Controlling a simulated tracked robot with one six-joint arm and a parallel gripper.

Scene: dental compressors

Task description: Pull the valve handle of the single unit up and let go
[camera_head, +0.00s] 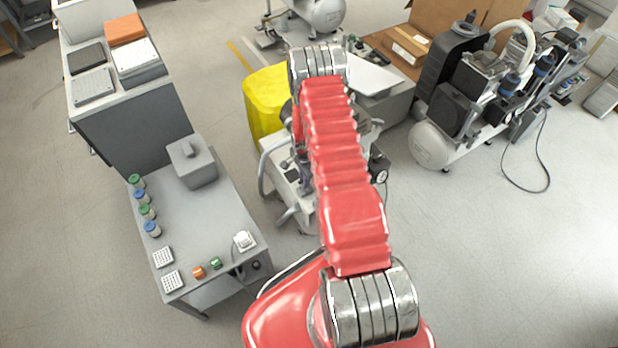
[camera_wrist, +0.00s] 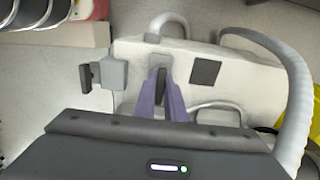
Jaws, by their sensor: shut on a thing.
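The single unit, a pale compressor, stands mid-floor in the head view, largely hidden behind my red arm; its casing (camera_head: 283,180) shows left of the arm. In the wrist view its cream top (camera_wrist: 223,95) fills the middle. My gripper (camera_wrist: 161,96) has two purple fingers closed on a dark upright lever, the valve handle (camera_wrist: 161,78), which rises from a grey plate. The lower part of the handle is hidden between the fingers. I cannot tell how far the handle is raised. In the head view the arm covers most of my gripper.
A grey box with a dark knob (camera_wrist: 113,73) sits left of the handle. A thick grey hose (camera_wrist: 297,95) curves at the right. A yellow bin (camera_head: 262,98) stands behind the unit. A grey table (camera_head: 205,215) is left, a larger compressor (camera_head: 432,143) right.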

